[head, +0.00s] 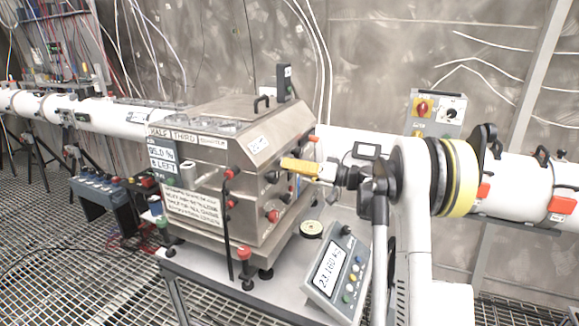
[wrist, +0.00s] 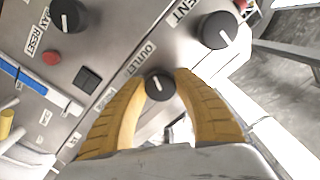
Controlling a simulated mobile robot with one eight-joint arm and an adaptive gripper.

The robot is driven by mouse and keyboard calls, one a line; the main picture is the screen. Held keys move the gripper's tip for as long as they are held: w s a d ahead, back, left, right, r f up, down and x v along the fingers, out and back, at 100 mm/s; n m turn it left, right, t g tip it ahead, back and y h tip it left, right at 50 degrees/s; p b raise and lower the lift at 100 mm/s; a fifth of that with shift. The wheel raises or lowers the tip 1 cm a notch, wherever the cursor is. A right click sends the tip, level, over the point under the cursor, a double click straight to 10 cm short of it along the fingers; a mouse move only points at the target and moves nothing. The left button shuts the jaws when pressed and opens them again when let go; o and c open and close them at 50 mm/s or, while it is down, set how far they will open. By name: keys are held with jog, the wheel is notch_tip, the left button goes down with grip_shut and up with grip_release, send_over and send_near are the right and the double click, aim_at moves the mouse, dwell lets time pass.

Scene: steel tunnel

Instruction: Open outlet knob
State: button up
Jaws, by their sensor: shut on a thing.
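The outlet knob (wrist: 157,82) is a round black knob with a white pointer line, on the slanted steel panel beside the "OUTLET" label in the wrist view. My gripper (wrist: 162,80) has its two yellow ridged fingers on either side of this knob, shut on it. The pointer runs nearly up the picture, leaning slightly left. In the head view my gripper (head: 286,163) reaches from the right to the side of the steel box (head: 205,212). The outlet knob cannot be made out there behind the fingers.
The vent knob (wrist: 217,30) sits close to the right finger. Another black knob (wrist: 68,15), a red button (wrist: 51,57) and a black square switch (wrist: 87,78) are to the left. A digital display unit (head: 337,275) stands below my arm on the white table.

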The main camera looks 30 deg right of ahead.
jog(key=shift+n, duration=0.4)
jog(key=o, duration=1.2)
jog(key=shift+d, duration=0.1)
jog(key=v, duration=1.1)
jog(key=shift+s+d, duration=0.25)
jog(key=shift+s, duration=0.1)
